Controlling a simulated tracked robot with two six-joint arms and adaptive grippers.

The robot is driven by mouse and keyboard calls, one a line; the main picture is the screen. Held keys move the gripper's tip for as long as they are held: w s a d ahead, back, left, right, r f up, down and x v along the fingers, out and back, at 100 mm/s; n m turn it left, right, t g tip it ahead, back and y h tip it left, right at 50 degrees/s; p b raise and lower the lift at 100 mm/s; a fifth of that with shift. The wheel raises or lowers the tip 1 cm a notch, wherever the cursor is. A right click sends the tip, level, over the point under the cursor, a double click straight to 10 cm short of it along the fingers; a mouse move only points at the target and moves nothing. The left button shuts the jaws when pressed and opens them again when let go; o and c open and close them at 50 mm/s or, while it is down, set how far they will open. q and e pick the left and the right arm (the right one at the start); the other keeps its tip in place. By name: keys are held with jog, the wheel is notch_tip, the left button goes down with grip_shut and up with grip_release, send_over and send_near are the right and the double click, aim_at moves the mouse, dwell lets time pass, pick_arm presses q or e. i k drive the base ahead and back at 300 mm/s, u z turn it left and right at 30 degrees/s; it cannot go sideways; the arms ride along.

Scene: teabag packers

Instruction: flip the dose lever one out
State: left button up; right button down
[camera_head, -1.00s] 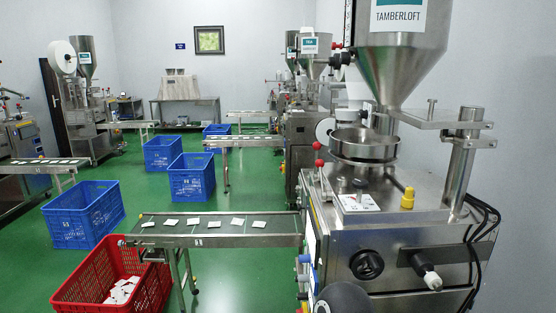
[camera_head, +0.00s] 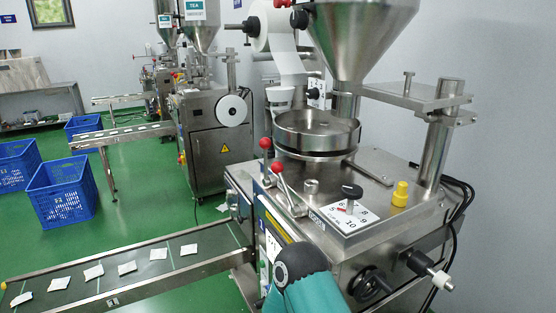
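Two levers with red ball ends, an upper one (camera_head: 266,143) and a lower one (camera_head: 277,167), stand at the left edge of the steel machine top. I cannot tell which is the dose lever. Right of them is a white dial plate (camera_head: 366,221) with numbers, including 5, 6, 8, 9 and 10. A black-capped knob (camera_head: 352,191) with a red pointer stands on it. A teal link with a dark joint, apparently part of my arm, shows at the bottom centre. Neither of my grippers is in view.
A steel bowl (camera_head: 317,130) sits under the hopper (camera_head: 360,35) behind the dial. A yellow knob (camera_head: 400,194) and a post (camera_head: 440,135) stand to the right. A black handwheel (camera_head: 370,287) is on the front. A conveyor (camera_head: 215,263) with several teabags runs left.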

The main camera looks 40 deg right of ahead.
aim_at(277, 167)
jog(key=z, duration=0.2)
jog(key=i, duration=1)
jog(key=z, duration=0.4)
